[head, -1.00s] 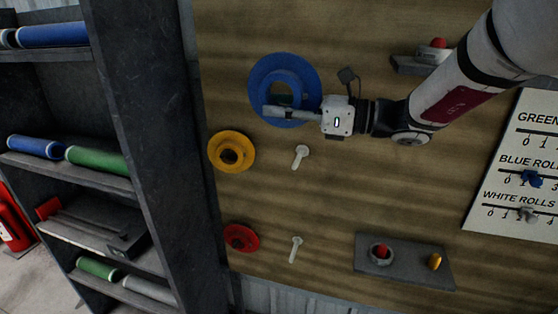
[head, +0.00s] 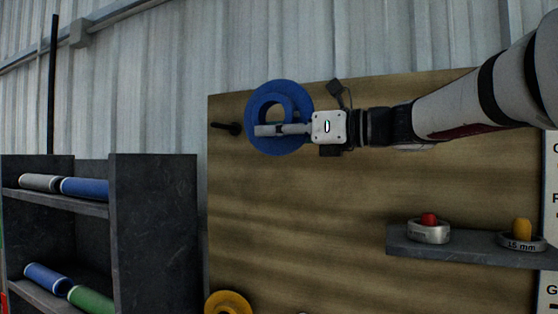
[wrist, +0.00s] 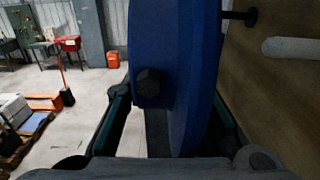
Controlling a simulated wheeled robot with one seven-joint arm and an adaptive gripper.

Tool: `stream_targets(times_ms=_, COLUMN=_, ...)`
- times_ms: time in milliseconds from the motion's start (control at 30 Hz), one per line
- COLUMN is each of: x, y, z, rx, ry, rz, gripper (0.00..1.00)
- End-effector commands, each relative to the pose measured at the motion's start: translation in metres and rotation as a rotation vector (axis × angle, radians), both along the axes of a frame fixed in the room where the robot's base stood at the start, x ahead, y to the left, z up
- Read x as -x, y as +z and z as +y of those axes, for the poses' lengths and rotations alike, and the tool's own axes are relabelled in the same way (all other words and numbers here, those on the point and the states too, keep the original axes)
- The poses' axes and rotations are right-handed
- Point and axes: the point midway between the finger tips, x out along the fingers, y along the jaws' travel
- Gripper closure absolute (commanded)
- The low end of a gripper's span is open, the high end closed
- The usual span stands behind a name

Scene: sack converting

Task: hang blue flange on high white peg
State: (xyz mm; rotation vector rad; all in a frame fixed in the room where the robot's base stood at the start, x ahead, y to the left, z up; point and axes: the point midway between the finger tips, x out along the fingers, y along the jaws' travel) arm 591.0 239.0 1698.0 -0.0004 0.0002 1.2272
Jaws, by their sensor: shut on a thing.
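The blue flange (head: 291,92) is a wide ring with a hub, in front of the board's upper left part in the head view. My gripper (head: 268,130) is shut on it from the right. In the wrist view the flange (wrist: 190,60) stands edge-on between the fingers, with a dark knob-like end in front of its face. A white peg (wrist: 290,48) sticks out of the board to the right of the flange there, apart from it. I cannot make out that peg in the head view now; the flange or gripper may hide it.
A black peg (head: 230,128) is left of the flange on the wooden board (head: 330,230). A yellow flange (head: 228,304) hangs lower. A small shelf (head: 470,246) with red and yellow-topped items is right. A dark roll rack (head: 155,220) stands left.

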Motion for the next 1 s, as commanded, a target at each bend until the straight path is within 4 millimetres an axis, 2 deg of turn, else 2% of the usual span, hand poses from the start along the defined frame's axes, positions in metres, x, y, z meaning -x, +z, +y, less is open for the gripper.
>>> stream_targets(times_ms=33, x=0.003, y=0.007, z=0.0, rx=-0.003, ry=0.0, rz=-0.006, gripper=1.0)
stream_targets(times_ms=133, x=0.002, y=0.009, z=0.0, rx=-0.004, ry=-0.002, rz=-0.005, gripper=1.0)
stream_targets(times_ms=1000, x=-0.033, y=0.005, z=-0.013, rx=-0.003, ry=-0.001, rz=-0.004, gripper=1.0)
